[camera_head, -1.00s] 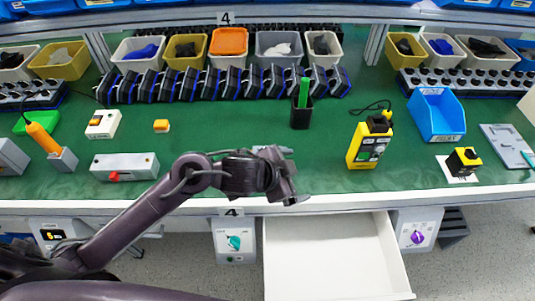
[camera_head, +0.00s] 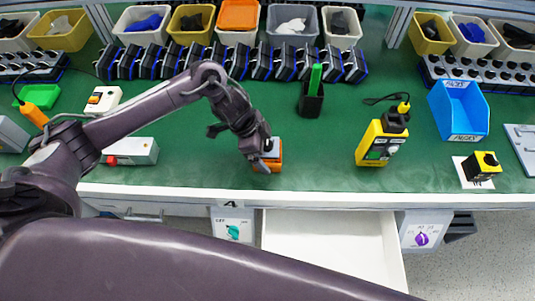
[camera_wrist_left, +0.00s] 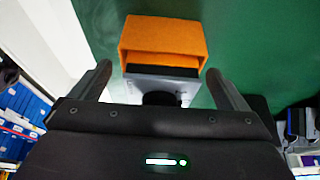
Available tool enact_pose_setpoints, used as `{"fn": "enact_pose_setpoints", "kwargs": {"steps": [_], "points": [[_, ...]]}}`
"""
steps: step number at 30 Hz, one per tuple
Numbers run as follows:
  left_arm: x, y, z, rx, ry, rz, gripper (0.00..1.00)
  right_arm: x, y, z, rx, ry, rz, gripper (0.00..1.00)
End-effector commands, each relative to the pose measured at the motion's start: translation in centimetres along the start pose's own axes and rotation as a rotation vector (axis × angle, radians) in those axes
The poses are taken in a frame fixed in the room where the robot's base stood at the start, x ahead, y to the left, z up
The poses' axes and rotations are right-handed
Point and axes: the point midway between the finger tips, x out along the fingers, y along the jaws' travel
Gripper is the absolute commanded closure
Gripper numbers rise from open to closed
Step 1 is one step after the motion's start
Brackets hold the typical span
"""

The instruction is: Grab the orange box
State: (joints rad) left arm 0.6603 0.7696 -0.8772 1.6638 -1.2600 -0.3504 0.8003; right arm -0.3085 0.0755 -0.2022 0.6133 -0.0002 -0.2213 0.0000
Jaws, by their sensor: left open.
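The orange box (camera_head: 268,166) sits on the green table near its front edge, partly hidden by my left gripper (camera_head: 263,154) in the head view. In the left wrist view the orange box (camera_wrist_left: 163,37) is just ahead of the gripper, with a grey face and dark knob on its near side. My left gripper (camera_wrist_left: 158,70) is open, one finger on each side of the box's near end. The fingers appear apart from it, though contact is hard to judge. My right gripper is not in view.
A yellow meter (camera_head: 381,142) and a black pen cup (camera_head: 311,101) stand to the right. A grey switch box (camera_head: 140,151) is to the left, under my arm. A row of black devices and bins lines the back. An open drawer (camera_head: 330,240) juts out below the edge.

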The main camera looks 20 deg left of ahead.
Motion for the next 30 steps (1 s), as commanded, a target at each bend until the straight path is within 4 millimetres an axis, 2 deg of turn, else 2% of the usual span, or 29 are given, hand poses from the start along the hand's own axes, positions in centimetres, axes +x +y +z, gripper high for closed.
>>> {"fn": "enact_pose_setpoints", "kwargs": {"steps": [4, 12, 23, 30], "points": [[1.7, 0.1, 0.0, 0.0, 0.001, 0.002, 0.04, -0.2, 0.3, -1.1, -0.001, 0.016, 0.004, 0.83], [2.1, 0.0, 0.0, 0.001, 0.001, -0.001, 0.04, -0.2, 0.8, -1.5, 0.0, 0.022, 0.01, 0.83], [2.0, 0.0, 0.0, 0.001, 0.001, -0.001, 0.49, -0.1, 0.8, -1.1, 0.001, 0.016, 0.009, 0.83], [1.9, -0.1, -0.1, 0.001, 0.002, -0.002, 0.52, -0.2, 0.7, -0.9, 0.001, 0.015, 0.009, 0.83]]}}
